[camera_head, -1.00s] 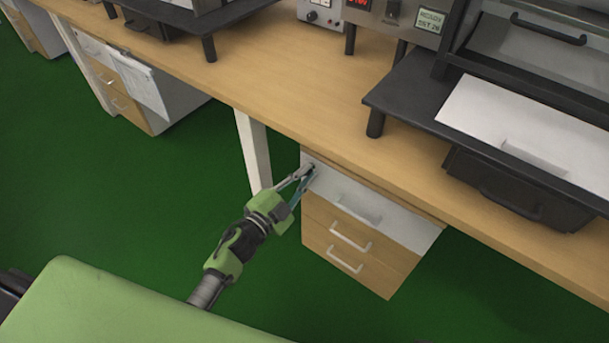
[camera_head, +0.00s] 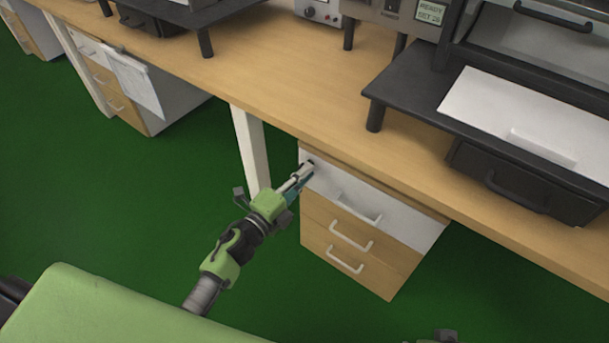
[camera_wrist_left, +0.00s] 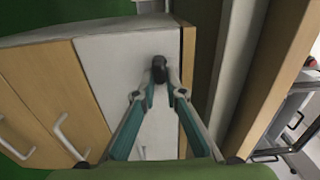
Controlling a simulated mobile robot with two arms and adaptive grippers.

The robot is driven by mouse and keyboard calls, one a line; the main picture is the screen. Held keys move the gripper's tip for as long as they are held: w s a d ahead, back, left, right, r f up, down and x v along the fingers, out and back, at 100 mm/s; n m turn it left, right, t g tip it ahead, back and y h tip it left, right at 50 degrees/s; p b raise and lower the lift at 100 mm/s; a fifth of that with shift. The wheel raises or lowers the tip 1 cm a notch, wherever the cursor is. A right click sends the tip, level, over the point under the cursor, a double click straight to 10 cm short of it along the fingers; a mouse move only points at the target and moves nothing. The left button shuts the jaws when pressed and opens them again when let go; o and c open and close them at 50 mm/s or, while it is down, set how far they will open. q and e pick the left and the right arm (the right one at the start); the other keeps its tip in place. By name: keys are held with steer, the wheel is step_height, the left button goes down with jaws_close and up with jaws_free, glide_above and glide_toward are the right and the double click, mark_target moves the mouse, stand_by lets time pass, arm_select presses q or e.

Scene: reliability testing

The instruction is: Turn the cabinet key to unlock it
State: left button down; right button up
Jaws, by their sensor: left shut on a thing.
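The cabinet (camera_head: 375,240) stands under the bench, with a white top drawer and wooden drawers below. The key (camera_wrist_left: 160,70), with a dark head, is at the white drawer front, near its upper left corner in the head view. My left gripper (camera_head: 306,170) reaches it from the front left and is shut on the key. In the left wrist view its two fingertips (camera_wrist_left: 160,87) meet at the key's head. The lock itself is hidden behind the key and fingertips. I cannot tell the key's exact angle. My right gripper is not clearly seen.
The wooden bench top (camera_head: 290,85) overhangs the cabinet. A white bench leg (camera_head: 250,150) stands just left of my left gripper. Black equipment (camera_head: 400,95) stands on the bench at right. The green floor (camera_head: 130,210) in front is clear.

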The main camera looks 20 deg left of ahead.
stand_by(0.3)
arm_select(q)
steer(key=c, duration=2.1)
jaws_free()
steer(key=v, duration=1.2)
